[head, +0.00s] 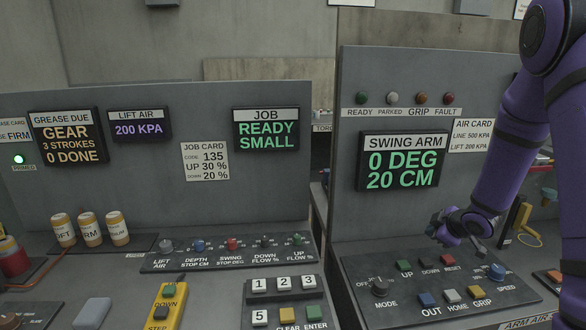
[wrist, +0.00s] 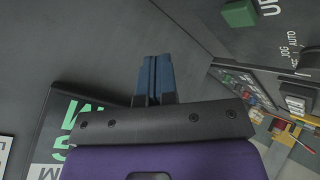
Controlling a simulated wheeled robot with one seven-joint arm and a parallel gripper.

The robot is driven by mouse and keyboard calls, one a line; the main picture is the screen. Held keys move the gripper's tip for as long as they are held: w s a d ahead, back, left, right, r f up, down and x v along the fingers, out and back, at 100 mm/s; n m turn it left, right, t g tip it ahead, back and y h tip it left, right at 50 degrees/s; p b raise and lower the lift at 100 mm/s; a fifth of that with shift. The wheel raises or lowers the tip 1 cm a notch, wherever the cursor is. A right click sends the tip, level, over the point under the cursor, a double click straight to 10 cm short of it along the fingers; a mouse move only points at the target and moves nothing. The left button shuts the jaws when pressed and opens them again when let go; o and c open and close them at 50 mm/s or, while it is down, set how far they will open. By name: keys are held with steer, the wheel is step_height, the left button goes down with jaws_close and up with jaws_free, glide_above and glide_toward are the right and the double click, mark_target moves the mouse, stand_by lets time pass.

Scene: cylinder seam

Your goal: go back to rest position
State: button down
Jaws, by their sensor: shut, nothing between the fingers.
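My purple arm comes in from the right in the head view. My gripper (head: 436,222) hangs above the right-hand sloped control panel (head: 352,268), in front of the upright panel and below the SWING ARM display (head: 402,160). In the wrist view my gripper's blue fingers (wrist: 154,75) are together with nothing between them. The fingers look clear of the buttons in the head view. The display reads 0 DEG, 20 CM.
The sloped panel bears a MODE knob (head: 379,287), a green UP button (head: 404,266) and a yellow GRIP button (head: 481,293). To the left are a row of knobs, a keypad (head: 259,286), a yellow pendant (head: 168,300) and orange-capped jars (head: 90,229). A gap separates the two consoles.

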steer(key=s+a+r+m+h, duration=0.25)
steer(key=s+r, duration=0.25)
steer(key=r, duration=0.6)
steer(key=s+a+r+m+h, duration=0.2)
steer(key=s+r+m, duration=0.3)
steer(key=r, duration=0.5)
steer(key=s+a+r+m+g+y, duration=0.1)
steer(key=s+a+r, duration=0.1)
steer(key=s, duration=0.6)
steer(key=s+a+r+m+g+y, duration=0.1)
steer(key=s+a+r, duration=0.1)
steer(key=s+a, duration=0.3)
steer(key=s+a+r+m+g+y, duration=0.1)
steer(key=s+a+r, duration=0.1)
steer(key=s, duration=0.9)
steer(key=shift+a+r+m+g, duration=0.3)
steer(key=shift+a+r+m, duration=0.1)
steer(key=shift+a, duration=0.35)
